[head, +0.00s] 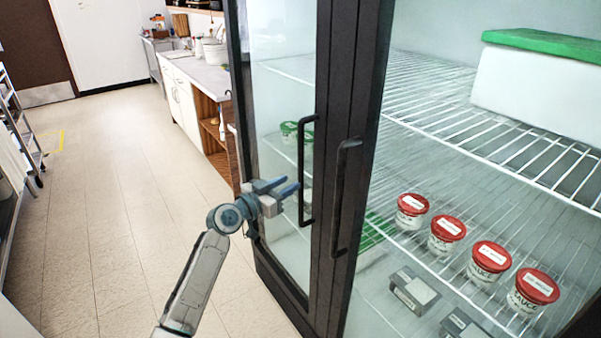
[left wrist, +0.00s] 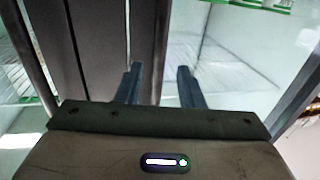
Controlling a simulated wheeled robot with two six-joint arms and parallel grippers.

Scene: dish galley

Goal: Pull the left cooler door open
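The left cooler door (head: 275,90) is a glass panel in a black frame and looks closed. Its black vertical bar handle (head: 304,172) stands on the frame's right side. My left gripper (head: 287,186) is in front of the glass, just left of the handle's lower half, fingers pointing toward it. In the left wrist view, the two dark fingers (left wrist: 158,78) are apart with nothing seen gripped between them; dark door framing lies beyond and to the left. Whether a finger touches the handle, I cannot tell. My right gripper is not in view.
The right cooler door's handle (head: 341,195) stands close beside the left one. Behind glass are wire shelves, red-lidded sauce tubs (head: 447,234) and a green-lidded white box (head: 530,85). A counter (head: 205,75) stands beyond the cooler. The tiled floor (head: 110,220) at left is clear.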

